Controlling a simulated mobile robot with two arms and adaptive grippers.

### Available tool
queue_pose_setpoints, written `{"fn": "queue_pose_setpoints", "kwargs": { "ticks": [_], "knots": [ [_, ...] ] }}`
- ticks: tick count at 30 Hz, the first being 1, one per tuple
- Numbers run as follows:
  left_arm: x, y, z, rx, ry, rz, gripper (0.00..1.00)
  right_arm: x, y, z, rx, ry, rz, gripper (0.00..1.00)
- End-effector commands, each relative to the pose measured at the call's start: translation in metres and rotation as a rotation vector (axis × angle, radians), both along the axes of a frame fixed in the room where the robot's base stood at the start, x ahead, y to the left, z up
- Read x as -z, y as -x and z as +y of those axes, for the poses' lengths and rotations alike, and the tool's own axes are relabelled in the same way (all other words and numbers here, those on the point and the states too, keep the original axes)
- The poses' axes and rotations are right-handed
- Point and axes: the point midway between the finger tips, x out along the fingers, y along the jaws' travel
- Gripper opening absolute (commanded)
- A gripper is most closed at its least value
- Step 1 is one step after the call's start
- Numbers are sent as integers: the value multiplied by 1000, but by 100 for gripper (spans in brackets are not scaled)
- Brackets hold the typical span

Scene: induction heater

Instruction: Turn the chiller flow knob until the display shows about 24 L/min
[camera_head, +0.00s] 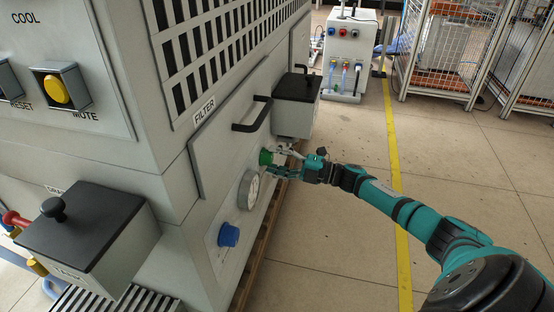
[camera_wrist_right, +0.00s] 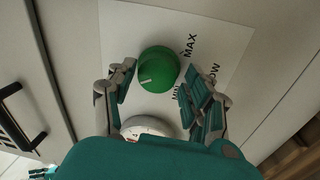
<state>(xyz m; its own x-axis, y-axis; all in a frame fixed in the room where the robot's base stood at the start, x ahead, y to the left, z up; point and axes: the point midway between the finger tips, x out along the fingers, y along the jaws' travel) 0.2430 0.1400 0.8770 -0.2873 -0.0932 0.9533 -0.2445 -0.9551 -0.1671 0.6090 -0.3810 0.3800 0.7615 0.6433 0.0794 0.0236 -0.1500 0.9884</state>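The green flow knob (camera_head: 266,157) sits on the chiller's side panel, to the right of a round white gauge (camera_head: 248,190) in the head view. In the right wrist view the knob (camera_wrist_right: 158,70) has a white pointer line and lies on a white label with MIN and MAX printed. My right gripper (camera_head: 278,164) is at the knob; in the wrist view its fingers (camera_wrist_right: 165,88) stand apart on either side of the knob, with gaps visible. The gauge (camera_wrist_right: 146,127) shows partly below the knob there. The flow display's reading cannot be made out.
A blue knob (camera_head: 228,235) sits below the gauge. A black handle (camera_head: 252,114) and a lidded box (camera_head: 297,95) project from the panel near my right gripper. Another lidded box (camera_head: 82,225) stands at left. Open floor (camera_head: 340,230) lies to the right.

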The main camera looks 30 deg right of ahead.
Motion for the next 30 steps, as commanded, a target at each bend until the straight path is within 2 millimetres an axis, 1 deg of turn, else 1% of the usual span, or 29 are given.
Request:
{"fn": "queue_pose_setpoints", "kwargs": {
  "ticks": [1,2,10,13,17,24,30],
  "knots": [
    [0,0,0,0,0,-1,37,-1,0,-1,1,-1,-1,61],
    [0,0,0,0,0,-1,37,-1,0,-1,2,-1,0,65],
    [0,1,1,-1,2,-4,37,-1,0,-2,5,0,-1,65],
    [0,1,1,0,2,-3,37,0,4,-7,6,0,0,65],
    [0,1,1,0,2,-2,37,3,20,-20,7,3,3,65],
    [0,0,0,0,0,0,37,7,61,-53,4,2,4,65],
    [0,0,0,0,0,0,37,9,84,-72,4,0,2,65]
  ]
}}
